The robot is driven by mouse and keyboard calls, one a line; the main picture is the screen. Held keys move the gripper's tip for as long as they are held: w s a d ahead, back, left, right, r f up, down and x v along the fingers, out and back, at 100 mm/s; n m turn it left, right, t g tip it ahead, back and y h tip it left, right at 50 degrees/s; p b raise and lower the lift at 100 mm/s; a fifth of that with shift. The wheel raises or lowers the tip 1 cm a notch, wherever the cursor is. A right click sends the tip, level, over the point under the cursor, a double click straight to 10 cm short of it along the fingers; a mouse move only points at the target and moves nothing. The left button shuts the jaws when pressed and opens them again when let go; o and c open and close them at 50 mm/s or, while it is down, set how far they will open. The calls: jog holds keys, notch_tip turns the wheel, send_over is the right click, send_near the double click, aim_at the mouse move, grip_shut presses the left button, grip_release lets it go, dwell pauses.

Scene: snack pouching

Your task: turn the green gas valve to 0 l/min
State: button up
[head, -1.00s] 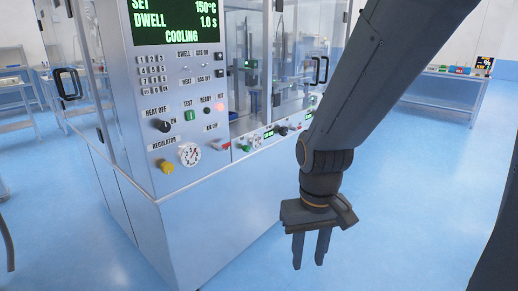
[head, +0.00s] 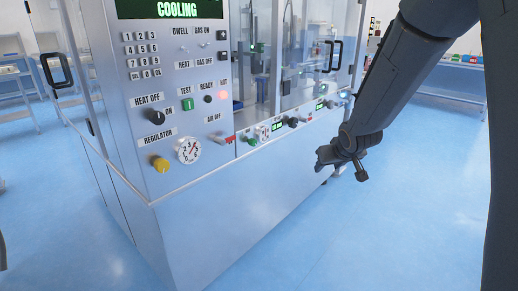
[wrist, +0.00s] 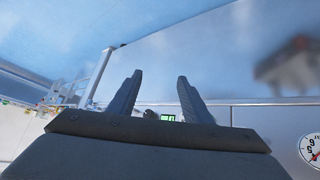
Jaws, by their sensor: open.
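The green gas valve (head: 251,141) is a small green knob on the lower front strip of the machine, left of a small green-lit display (head: 278,127). Its setting is too small to read. My gripper (head: 322,163) is in front of the machine's lower front, right of the valve and below the strip, apart from the knob. In the wrist view my gripper (wrist: 157,80) is open, with nothing between its fingers. A green-lit display (wrist: 167,117) and a dark knob (wrist: 150,114) show beyond it; I cannot make out the green valve there.
A red handle (head: 224,138) sits just left of the valve. A black knob (head: 293,122) is on its right. The yellow regulator knob (head: 160,164) and a round gauge (head: 189,150) are on the left panel. The blue floor (head: 380,240) in front is clear.

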jog(key=w+a+f+n+t+y+b, duration=0.1)
jog(key=w+a+n+t+y+b, duration=0.3)
jog(key=w, duration=0.8)
jog(key=n+g+y, duration=0.2)
jog(key=n+y, duration=0.3)
jog(key=y, duration=0.5)
send_near(255, 143)
jog(key=a, duration=0.2)
jog(key=shift+w+d+x, duration=0.1)
jog(key=shift+w+x, duration=0.05)
jog(key=shift+x, duration=1.05)
jog(key=shift+w+d+x, duration=0.15)
jog(key=shift+x, duration=1.1)
jog(key=shift+w+d+x, duration=0.1)
jog(key=shift+w+x, duration=0.1)
jog(key=shift+x, duration=1)
jog(key=c, duration=1.1)
jog(key=shift+o, duration=0.2)
jog(key=shift+b, duration=0.35)
